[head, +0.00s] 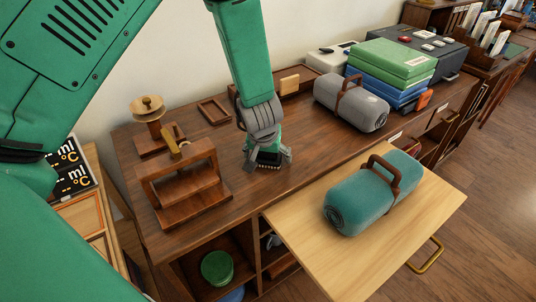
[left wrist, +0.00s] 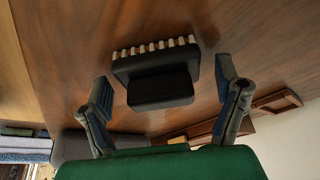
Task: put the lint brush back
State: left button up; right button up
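The lint brush (left wrist: 155,62) appears as a black block with a row of pale bristles in the left wrist view. In the head view it is a small dark shape (head: 268,160) on the wooden bench top, partly covered by my left gripper (head: 266,163). My left gripper points down over it. In the left wrist view its fingers (left wrist: 168,98) are spread, one on each side of the brush, with gaps to both. My right gripper is in neither view. I cannot make out a marked place for the brush.
A wooden frame stand (head: 185,188) and a brass-topped stand (head: 150,120) are left of the gripper. A grey roll (head: 350,103) and stacked green and blue cases (head: 392,66) are right. A teal roll (head: 365,197) lies on a pale pull-out board (head: 335,258) in front.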

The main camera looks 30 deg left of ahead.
pick_arm(q)
jog(key=shift+r, duration=0.25)
jog(key=p+v, duration=0.3)
jog(key=v, duration=0.9)
jog(key=shift+p, duration=0.4)
jog(key=shift+s, duration=0.1)
